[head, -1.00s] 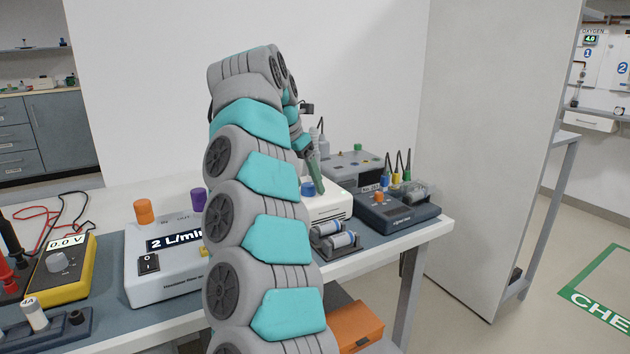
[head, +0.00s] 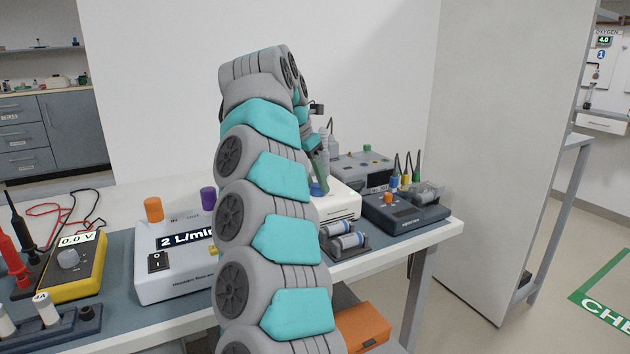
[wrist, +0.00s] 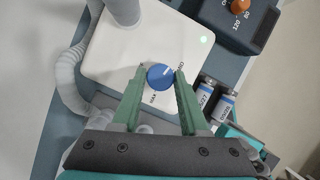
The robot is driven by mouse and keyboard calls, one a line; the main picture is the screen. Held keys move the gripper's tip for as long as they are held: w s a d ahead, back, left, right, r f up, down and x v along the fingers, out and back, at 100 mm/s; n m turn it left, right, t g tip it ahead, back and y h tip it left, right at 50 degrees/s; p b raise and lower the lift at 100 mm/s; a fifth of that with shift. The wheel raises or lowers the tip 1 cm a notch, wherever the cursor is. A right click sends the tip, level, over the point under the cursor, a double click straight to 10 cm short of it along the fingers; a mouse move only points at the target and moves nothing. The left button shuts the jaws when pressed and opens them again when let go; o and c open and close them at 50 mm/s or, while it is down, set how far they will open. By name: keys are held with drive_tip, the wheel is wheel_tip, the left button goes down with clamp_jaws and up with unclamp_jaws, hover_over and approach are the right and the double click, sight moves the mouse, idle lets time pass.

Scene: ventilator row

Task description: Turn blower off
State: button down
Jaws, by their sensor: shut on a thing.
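The blower is a white box (head: 343,207) on the bench, partly hidden by my arm in the head view. The wrist view shows its white top (wrist: 120,55), with a grey hose (wrist: 68,85) beside it and a small lit green lamp (wrist: 203,40). A blue round knob (wrist: 160,76) with a white pointer mark sits on that top, with printed labels around it, one ending in "AX". My gripper (wrist: 160,72) has its green fingers on both sides of the knob and is shut on it. The fingers also show in the head view (head: 320,175).
A dark device with an orange knob (head: 388,198) stands right of the blower. Two small cylinders in a holder (head: 345,242) lie in front of it. A flow box reading "2 L/min" (head: 165,275) and a yellow meter (head: 75,265) stand to the left.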

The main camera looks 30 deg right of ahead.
drive_tip(key=shift+n, duration=0.4)
drive_tip(key=n+t, duration=0.1)
drive_tip(key=n, duration=0.1)
drive_tip(key=n+y, duration=0.1)
drive_tip(key=n, duration=0.1)
drive_tip(key=shift+s+t, duration=0.15)
drive_tip(key=shift+t, duration=0.25)
drive_tip(key=n+y, duration=0.1)
drive_tip(key=n, duration=0.1)
drive_tip(key=n+t, duration=0.1)
drive_tip(key=n, duration=0.2)
drive_tip(key=shift+d+y, duration=0.15)
drive_tip(key=shift+y, duration=0.25)
drive_tip(key=n+y, duration=0.1)
drive_tip(key=n, duration=0.2)
drive_tip(key=n+y, duration=0.1)
drive_tip(key=n, duration=0.2)
drive_tip(key=shift+d+n+t, duration=0.1)
drive_tip(key=shift+n+t, duration=0.2)
drive_tip(key=shift+d+n+y, duration=0.2)
drive_tip(key=shift+n+y, duration=0.6)
drive_tip(key=shift+n, duration=1.3)
drive_tip(key=shift+d, duration=0.1)
drive_tip(key=shift+c, duration=2.2)
unclamp_jaws()
drive_tip(key=shift+s, duration=0.1)
drive_tip(key=shift+r, duration=0.15)
